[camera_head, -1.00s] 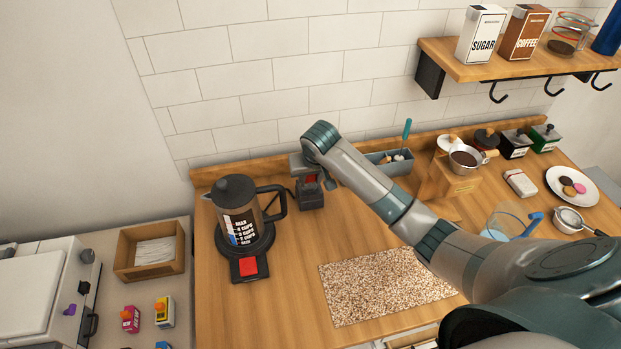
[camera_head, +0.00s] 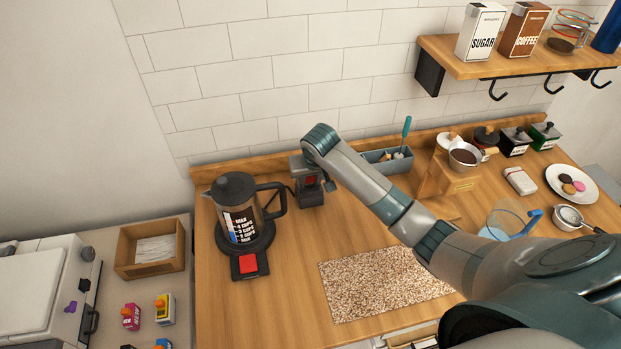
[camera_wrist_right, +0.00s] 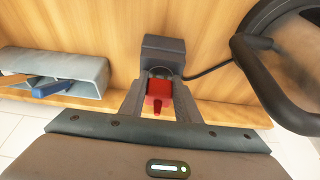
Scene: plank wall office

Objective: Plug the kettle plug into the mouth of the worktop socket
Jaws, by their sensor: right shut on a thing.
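My right gripper (camera_head: 309,180) is shut on the red kettle plug (camera_wrist_right: 158,89), whose body shows between the fingers in the right wrist view. The dark grey worktop socket (camera_wrist_right: 163,48) is right beside the plug, on the worktop near the back wall; it also shows in the head view (camera_head: 311,197). The fingers and plug hide the socket's mouth, so I cannot tell whether the plug is in it. A black cord (camera_wrist_right: 212,70) runs from the kettle side to the plug. The kettle (camera_head: 238,207) stands upright on its base, left of the gripper. My left gripper is not in view.
A grey utensil caddy (camera_head: 388,161) stands along the wall, right of the socket. A speckled mat (camera_head: 385,284) lies in front. A wooden stand (camera_head: 448,178) is behind my right forearm. Bare worktop lies between the kettle base and the mat.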

